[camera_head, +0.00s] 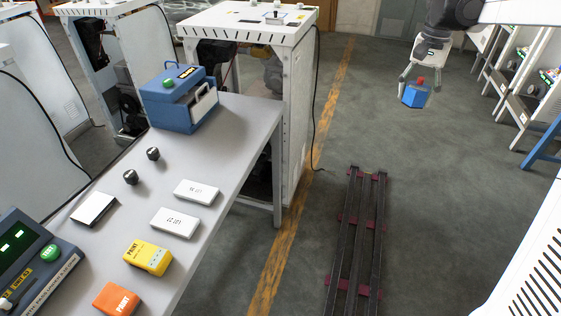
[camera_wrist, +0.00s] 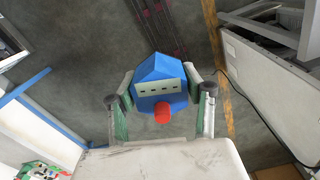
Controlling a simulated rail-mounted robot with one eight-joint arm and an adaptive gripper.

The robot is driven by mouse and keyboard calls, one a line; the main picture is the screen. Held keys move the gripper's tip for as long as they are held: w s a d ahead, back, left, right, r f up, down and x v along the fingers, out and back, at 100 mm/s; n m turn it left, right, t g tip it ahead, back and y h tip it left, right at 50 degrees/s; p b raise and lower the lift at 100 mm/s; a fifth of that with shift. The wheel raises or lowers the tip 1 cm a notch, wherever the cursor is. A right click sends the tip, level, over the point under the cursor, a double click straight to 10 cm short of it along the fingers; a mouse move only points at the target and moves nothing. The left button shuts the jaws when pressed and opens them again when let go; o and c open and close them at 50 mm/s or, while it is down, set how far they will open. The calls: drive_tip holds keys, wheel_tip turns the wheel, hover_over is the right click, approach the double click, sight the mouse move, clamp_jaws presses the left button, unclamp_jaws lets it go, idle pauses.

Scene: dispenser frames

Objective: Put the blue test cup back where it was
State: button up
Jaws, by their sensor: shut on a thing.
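The blue test cup (camera_head: 415,95) is a small blue faceted body with a red knob on it, held in the air over the open floor at the upper right. In the wrist view the cup (camera_wrist: 157,79) shows a pale panel with small dark slots and the red knob toward my palm. My gripper (camera_head: 417,85) is shut on the cup, one finger on each side; it also shows in the wrist view (camera_wrist: 160,90). I cannot tell from these views which spot the cup came from.
A grey table (camera_head: 245,125) at left carries a blue box with a green button (camera_head: 180,97), white boxes, black knobs, and yellow (camera_head: 148,257) and orange (camera_head: 116,299) paint boxes. Dark floor rails (camera_head: 356,240) run below. Shelving racks (camera_head: 525,85) stand at right. Floor between is clear.

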drive_tip(key=w+a+f+n, duration=0.1)
drive_tip(key=w+a+f, duration=0.15)
drive_tip(key=a, duration=1.35)
drive_tip(key=w+a+f+n, duration=0.1)
drive_tip(key=a+f, duration=0.3)
drive_tip(key=a, duration=1.2)
drive_tip(key=s+a+f, duration=0.2)
drive_tip(key=s+a, duration=0.2)
drive_tip(key=a, duration=0.6)
drive_tip(key=s+a+f+n, duration=0.15)
drive_tip(key=s+a, duration=0.35)
drive_tip(key=a, duration=0.5)
drive_tip(key=s+a+f+m, duration=0.15)
drive_tip(key=s+a, duration=0.25)
drive_tip(key=a, duration=0.6)
drive_tip(key=n+p, duration=0.1)
hover_over(215, 168)
wheel_tip(215, 168, down, 8)
drive_tip(key=shift+a+r, duration=0.1)
drive_tip(key=shift+r, duration=0.05)
drive_tip(key=shift+f+p, duration=0.4)
drive_tip(key=shift+f, duration=1.65)
